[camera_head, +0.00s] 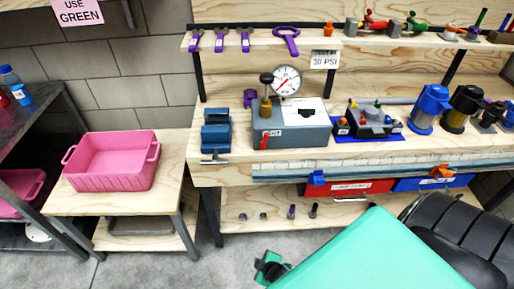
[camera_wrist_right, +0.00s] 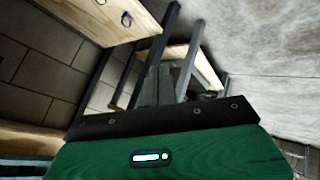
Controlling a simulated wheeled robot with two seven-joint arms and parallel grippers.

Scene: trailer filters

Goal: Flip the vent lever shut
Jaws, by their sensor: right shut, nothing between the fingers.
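A grey test box (camera_head: 290,127) with a pressure gauge (camera_head: 287,80) stands on the wooden workbench. A small red lever (camera_head: 264,142) is on its front face at the left, beside a small white label; it looks close to upright, slightly tilted. My right gripper (camera_head: 268,266) is low in front of the bench, well below and apart from the box. The box and lever are not seen in the wrist view. My left gripper is not in view.
A blue vise (camera_head: 216,132) is left of the box, and a blue mat with a small fixture (camera_head: 373,124) is right of it. Blue and black canisters stand farther right. A pink bin (camera_head: 112,160) sits on a low side table. Floor before the bench's left part is clear.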

